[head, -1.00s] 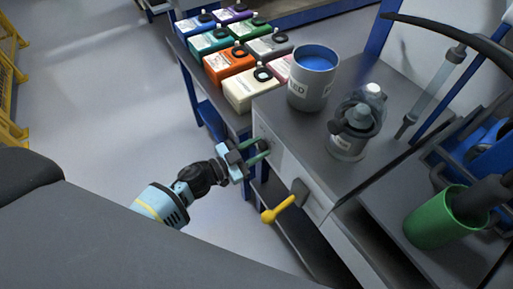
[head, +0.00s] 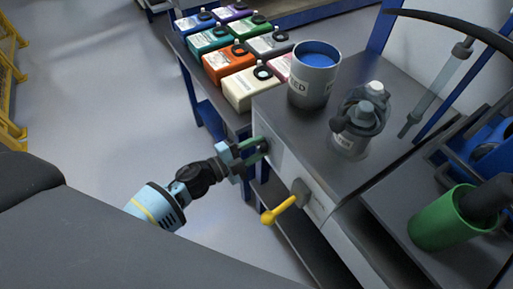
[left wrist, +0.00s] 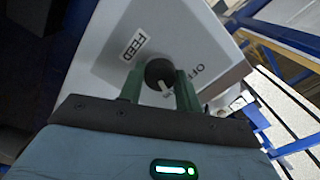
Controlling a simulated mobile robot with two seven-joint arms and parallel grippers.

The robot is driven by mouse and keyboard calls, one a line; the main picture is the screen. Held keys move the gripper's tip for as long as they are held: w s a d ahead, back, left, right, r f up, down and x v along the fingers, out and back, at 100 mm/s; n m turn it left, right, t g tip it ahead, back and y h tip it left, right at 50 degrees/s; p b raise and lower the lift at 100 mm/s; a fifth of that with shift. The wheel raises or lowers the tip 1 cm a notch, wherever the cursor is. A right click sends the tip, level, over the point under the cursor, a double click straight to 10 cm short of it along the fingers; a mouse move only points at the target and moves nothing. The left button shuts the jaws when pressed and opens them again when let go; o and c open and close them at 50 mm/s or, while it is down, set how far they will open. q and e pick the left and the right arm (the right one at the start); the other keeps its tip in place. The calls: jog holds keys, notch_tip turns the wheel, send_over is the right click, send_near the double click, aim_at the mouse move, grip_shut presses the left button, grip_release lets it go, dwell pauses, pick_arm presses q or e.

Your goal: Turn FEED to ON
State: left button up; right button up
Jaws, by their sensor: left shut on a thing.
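The FEED knob (left wrist: 159,72) is a round black knob with a pale pointer line, on the light front panel (left wrist: 195,35) of the machine. My right gripper is not in view.
A yellow lever (head: 279,209) sticks out of the panel below the knob. A can of blue liquid (head: 313,80) and a lidded jar (head: 356,125) stand on the machine top. Several coloured containers (head: 230,62) stand behind. A green cup (head: 440,220) is at right.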

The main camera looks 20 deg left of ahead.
pick_arm(q)
jog(key=shift+m, duration=0.6)
jog(key=o, duration=1)
jog(key=shift+c, duration=0.2)
jog(key=v, duration=0.7)
jog(key=shift+s+a+b, duration=0.25)
jog(key=shift+s+b, duration=0.05)
jog(key=shift+s, duration=0.05)
